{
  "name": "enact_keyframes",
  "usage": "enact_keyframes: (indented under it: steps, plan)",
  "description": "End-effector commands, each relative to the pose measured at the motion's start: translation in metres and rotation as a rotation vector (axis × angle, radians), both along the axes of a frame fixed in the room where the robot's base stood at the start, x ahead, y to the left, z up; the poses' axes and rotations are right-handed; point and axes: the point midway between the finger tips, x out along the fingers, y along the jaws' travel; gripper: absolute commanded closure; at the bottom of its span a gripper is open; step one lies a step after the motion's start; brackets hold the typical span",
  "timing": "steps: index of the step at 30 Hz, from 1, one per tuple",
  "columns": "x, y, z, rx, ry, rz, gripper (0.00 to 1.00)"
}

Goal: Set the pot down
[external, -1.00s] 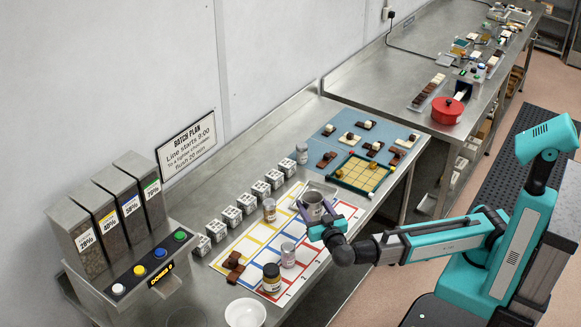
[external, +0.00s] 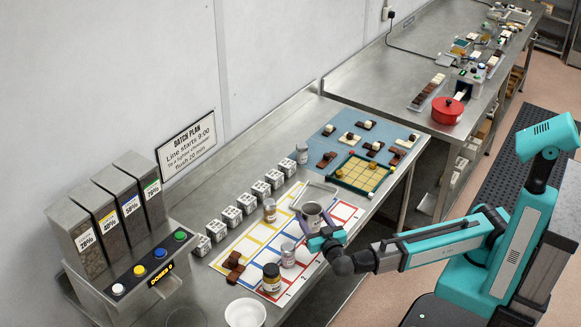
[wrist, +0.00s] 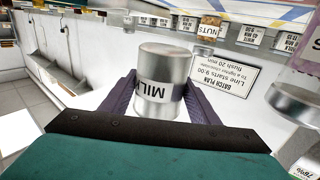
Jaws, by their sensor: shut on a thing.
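Other tins stand on the mat: one (external: 269,210) to the left, another (external: 288,255) and a dark jar (external: 271,278) toward the front. White blocks (external: 247,202) line the mat's back edge.

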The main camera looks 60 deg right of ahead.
Motion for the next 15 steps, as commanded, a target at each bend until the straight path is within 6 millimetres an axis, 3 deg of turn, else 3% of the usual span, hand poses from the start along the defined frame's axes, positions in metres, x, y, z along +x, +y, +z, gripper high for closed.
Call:
enact_keyframes:
  steps: [6, 15]
  plan:
    - [-0.0001, -0.0002, -0.0119, 0.000, -0.001, 0.000, 0.71]
    - [-0.0001, -0.0001, -0.0124, 0.000, -0.001, 0.000, 0.71]
